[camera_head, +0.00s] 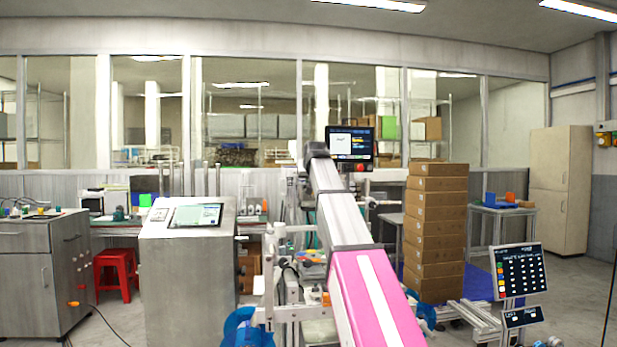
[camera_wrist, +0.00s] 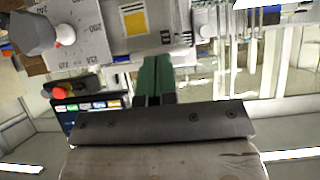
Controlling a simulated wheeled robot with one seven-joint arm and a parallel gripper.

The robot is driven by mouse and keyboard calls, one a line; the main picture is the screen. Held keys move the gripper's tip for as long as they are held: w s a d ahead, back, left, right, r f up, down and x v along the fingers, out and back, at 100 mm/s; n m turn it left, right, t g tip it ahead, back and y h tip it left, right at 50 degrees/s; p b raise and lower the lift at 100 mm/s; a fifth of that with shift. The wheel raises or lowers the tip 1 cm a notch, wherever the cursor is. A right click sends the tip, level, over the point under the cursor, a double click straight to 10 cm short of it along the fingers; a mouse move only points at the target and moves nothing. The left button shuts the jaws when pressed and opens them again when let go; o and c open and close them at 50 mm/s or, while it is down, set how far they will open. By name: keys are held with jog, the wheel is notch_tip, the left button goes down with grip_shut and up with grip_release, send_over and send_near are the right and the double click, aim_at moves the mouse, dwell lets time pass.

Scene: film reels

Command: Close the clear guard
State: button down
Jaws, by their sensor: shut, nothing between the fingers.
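My gripper (camera_wrist: 156,62) shows in the wrist view as two dark green fingers, shut together with nothing between them. Their tips are close to a grey machine part (camera_wrist: 110,40) with printed numbers and a yellow label. I cannot tell whether they touch it. I cannot make out the clear guard for certain in either view. In the head view, my pink and white arm covers much of the machine (camera_head: 290,262) in the middle and hides my gripper.
In the wrist view, a red button (camera_wrist: 60,91) and a screen (camera_wrist: 97,112) are at the left. In the head view, stacked cartons (camera_head: 436,235) stand right of my arm, a grey cabinet (camera_head: 188,265) stands left, and a display (camera_head: 520,270) is front right.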

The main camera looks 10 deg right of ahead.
notch_tip(320, 180, down, 12)
jog(key=shift+f, duration=0.15)
dwell(0.3)
